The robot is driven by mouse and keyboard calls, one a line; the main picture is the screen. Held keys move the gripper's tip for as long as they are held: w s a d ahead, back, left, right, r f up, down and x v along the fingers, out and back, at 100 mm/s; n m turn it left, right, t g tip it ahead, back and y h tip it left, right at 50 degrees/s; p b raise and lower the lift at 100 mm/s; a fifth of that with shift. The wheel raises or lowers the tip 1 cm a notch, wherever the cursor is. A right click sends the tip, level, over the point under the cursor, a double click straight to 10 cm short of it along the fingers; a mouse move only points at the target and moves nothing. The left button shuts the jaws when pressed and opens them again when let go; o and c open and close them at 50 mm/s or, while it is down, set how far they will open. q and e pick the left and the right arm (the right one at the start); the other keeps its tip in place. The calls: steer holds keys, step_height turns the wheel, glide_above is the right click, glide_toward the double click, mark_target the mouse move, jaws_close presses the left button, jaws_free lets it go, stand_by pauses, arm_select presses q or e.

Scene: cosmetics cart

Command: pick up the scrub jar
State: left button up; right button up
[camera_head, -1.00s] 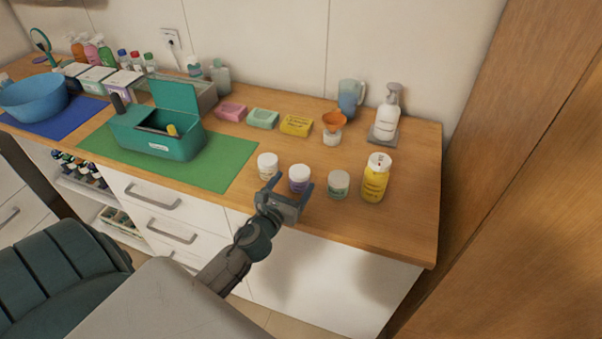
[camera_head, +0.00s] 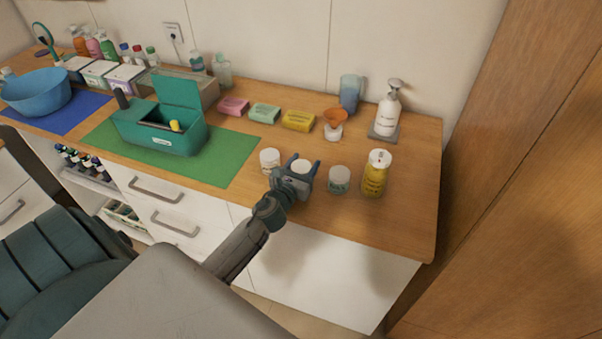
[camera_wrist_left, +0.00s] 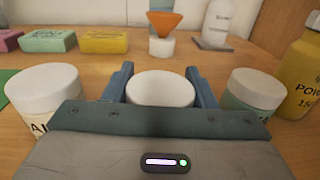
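Three white-lidded jars stand in a row near the counter's front edge. The middle jar (camera_head: 301,166) is between the fingers of my left gripper (camera_head: 303,171). Its lid also shows in the left wrist view (camera_wrist_left: 161,89), with the blue fingers on either side; its label is hidden behind the gripper. My left gripper is open around it, with no clear grip visible. The left jar (camera_head: 270,161) has a label beginning "AL" in the left wrist view (camera_wrist_left: 42,98). The right jar (camera_head: 339,181) has a greenish label. I cannot read "scrub" on any jar. My right gripper is not in view.
A yellow powder bottle (camera_head: 376,174) stands right of the jars. Behind are soap bars (camera_head: 299,121), an orange funnel (camera_head: 335,117) on a white jar, and a pump bottle (camera_head: 388,110). A teal box (camera_head: 165,137) sits on a green mat (camera_head: 222,163) to the left.

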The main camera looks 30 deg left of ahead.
arm_select(q)
steer(key=c, duration=0.4)
steer(key=shift+c, duration=0.2)
